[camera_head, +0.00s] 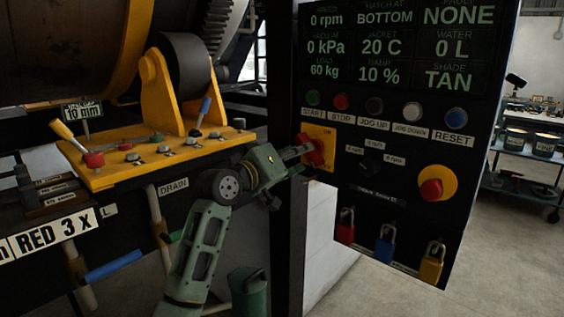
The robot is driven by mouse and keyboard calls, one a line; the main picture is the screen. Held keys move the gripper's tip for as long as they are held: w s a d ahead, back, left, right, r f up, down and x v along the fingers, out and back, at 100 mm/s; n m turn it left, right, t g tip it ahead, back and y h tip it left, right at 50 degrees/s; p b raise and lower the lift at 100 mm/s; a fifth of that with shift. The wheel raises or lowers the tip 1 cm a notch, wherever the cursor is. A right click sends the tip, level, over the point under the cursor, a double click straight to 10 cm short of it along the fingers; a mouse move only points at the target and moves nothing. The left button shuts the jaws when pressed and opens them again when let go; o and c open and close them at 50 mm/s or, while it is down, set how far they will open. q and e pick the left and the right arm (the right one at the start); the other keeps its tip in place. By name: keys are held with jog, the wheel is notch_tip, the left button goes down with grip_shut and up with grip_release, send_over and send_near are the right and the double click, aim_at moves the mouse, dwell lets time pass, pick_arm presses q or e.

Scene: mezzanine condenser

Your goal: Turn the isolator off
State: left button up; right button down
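The isolator is a red rotary handle (316,152) on a yellow plate (327,133), at the left edge of the black control panel. The red handle looks tilted. My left gripper (302,158) reaches in from the left, its fingertips at the handle's left side. The fingers overlap the handle in this view, so I cannot tell whether they are closed on it or only beside it. Part of the plate is hidden behind the handle and fingers. My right gripper is not in view.
Right of the isolator are a small black selector (370,168) and a red emergency stop (431,190) on yellow. Red, blue and yellow padlocks (385,246) hang below. A dark post (290,235) stands behind my gripper. A yellow bracket (160,165) with levers is left.

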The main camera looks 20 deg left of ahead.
pick_arm(q)
jog(key=v, duration=0.7)
